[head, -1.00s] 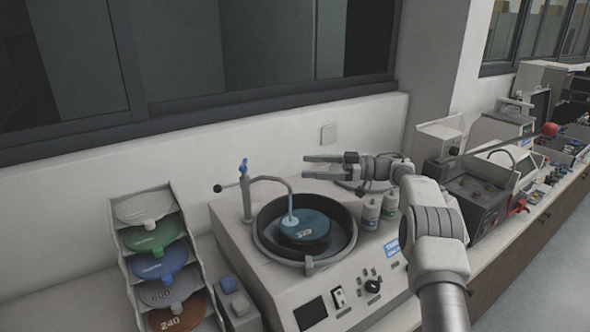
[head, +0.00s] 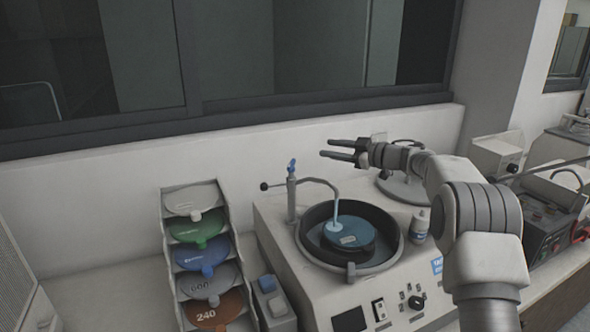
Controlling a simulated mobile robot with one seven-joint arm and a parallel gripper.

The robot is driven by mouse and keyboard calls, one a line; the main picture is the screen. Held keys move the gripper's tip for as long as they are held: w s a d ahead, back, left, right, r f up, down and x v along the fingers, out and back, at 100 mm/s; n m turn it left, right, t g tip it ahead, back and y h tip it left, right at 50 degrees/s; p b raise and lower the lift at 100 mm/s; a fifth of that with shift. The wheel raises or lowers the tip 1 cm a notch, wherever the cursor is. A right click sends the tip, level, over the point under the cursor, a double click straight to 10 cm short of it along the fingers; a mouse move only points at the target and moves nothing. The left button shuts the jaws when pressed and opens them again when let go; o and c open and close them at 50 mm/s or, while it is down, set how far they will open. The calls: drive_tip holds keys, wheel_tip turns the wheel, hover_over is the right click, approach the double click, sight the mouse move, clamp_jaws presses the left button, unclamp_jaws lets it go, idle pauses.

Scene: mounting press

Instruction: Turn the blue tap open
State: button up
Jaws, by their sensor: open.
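The blue tap (head: 292,165) is a small blue handle on top of an upright grey pipe (head: 291,199) at the back left of the grinding machine (head: 275,229). A curved spout (head: 325,183) runs from the pipe to the right and down over the round bowl. My gripper (head: 324,148) is to the right of the tap and apart from it, with its fingers pointing left towards it. The fingers are spread with nothing between them. The whole tap handle shows, but it is too small to tell how far it is turned.
The bowl (head: 308,250) holds a blue disc. A rack (head: 172,270) of coloured discs stands left of the machine. A wall and window frame lie behind. The air between gripper and tap looks clear.

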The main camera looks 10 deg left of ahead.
drive_tip(key=s+d+n+t+h+b, duration=0.2)
drive_tip(key=s+t+h+b, duration=0.35)
drive_tip(key=s+h, duration=0.65)
drive_tip(key=n+t+h+b, duration=0.3)
drive_tip(key=n+t+b, duration=0.3)
drive_tip(key=n, duration=1)
approach(292, 162)
drive_tip(key=shift+g, duration=0.35)
drive_tip(key=w, duration=0.4)
drive_tip(key=w+p, duration=0.1)
drive_tip(key=w, duration=0.4)
drive_tip(key=shift+w+r, duration=0.2)
drive_tip(key=shift+w, duration=0.15)
drive_tip(key=shift+c, duration=0.3)
